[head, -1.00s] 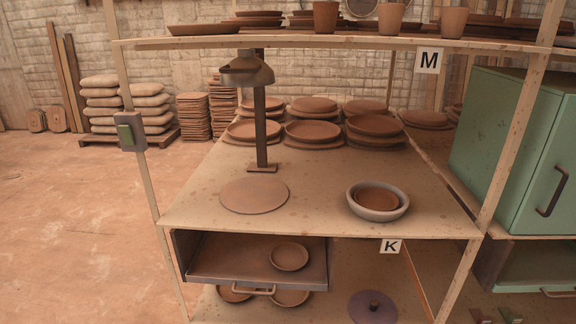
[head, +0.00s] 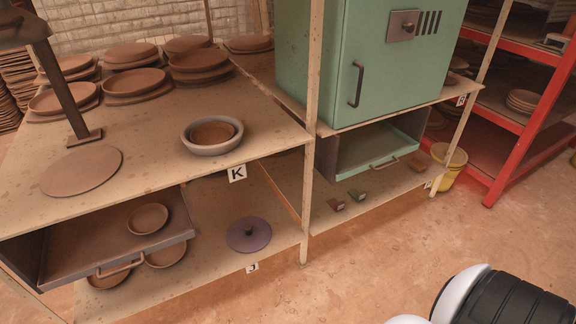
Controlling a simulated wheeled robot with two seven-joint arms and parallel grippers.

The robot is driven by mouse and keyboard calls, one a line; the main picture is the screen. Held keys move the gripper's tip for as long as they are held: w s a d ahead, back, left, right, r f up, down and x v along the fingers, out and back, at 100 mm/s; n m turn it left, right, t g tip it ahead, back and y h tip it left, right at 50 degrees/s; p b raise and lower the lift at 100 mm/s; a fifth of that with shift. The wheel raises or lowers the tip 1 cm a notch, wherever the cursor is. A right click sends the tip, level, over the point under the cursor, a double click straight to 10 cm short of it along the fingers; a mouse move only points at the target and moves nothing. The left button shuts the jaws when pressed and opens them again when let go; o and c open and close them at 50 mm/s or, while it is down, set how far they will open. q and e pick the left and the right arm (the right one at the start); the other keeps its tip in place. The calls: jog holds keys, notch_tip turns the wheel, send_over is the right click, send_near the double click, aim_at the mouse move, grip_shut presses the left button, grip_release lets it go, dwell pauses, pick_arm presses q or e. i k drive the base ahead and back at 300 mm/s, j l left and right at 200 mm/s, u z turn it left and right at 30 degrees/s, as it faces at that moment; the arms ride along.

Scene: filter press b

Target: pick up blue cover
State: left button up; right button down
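A round purple-blue cover (head: 248,236) with a small dark knob on top lies flat on the lower shelf in the head view. It is near the shelf's front edge, right of the open drawer and below the K label. Neither of my grippers is in view. A white and black part of my own body shows at the bottom right, well apart from the cover.
The open drawer (head: 60,262) holds a clay dish and juts out left of the cover. A wooden post (head: 312,130) stands right of it. A grey bowl (head: 212,149) sits on the shelf above. The floor (head: 330,280) in front is clear.

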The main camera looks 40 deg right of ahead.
aim_at(247, 235)
jog(key=z, duration=0.8)
jog(key=i+l, duration=0.1)
